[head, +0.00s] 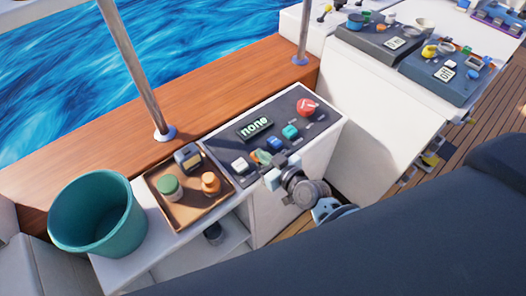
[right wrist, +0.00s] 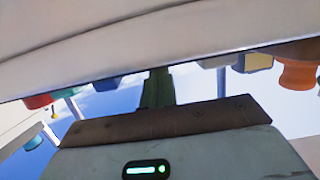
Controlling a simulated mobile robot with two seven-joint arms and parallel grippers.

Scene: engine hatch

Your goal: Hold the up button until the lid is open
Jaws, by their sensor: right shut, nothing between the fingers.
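A dark control panel (head: 318,117) is set in the top of a white console. I cannot read which one is the up button. My right gripper (head: 274,176) is shut and empty at the panel's near edge, close to the orange and blue buttons; contact cannot be told. No lid can be made out. My left gripper is out of view.
A brown tray (head: 184,214) with a green-topped jar (head: 170,187) and an orange bottle (head: 210,183) lies left of the panel. A teal bucket (head: 98,218) stands further left. Metal posts (head: 134,75) rise from the wooden ledge behind. More panels (head: 437,80) are at the upper right.

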